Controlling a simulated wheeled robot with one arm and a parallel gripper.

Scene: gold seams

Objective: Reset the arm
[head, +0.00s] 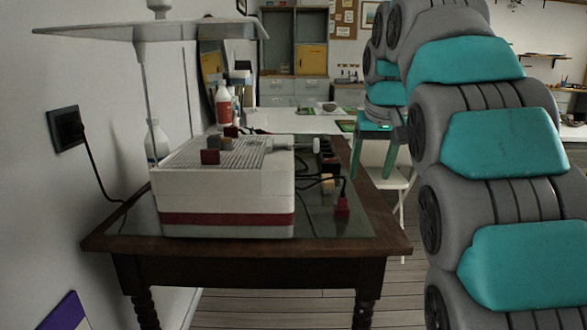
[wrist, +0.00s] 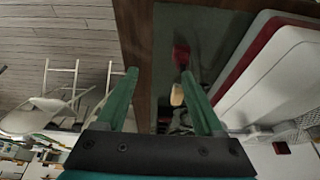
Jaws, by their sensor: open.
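My arm, grey and teal, fills the right side of the head view. My gripper (head: 377,150) hangs at its end past the right edge of the wooden table (head: 250,270). In the wrist view my gripper (wrist: 160,95) shows two green fingers spread wide apart, with nothing held between them. Beyond the fingers lie a red block (wrist: 181,56) and a tan piece (wrist: 177,95) on the dark table top. The red block also shows in the head view (head: 342,207), near the table's right edge.
A white box with a red stripe (head: 225,218) stands on the table, small blocks on its ribbed top. A power strip (head: 327,160) and black cables lie beside it. A lamp (head: 150,32) overhangs the left. A white chair (head: 398,185) stands behind on the right.

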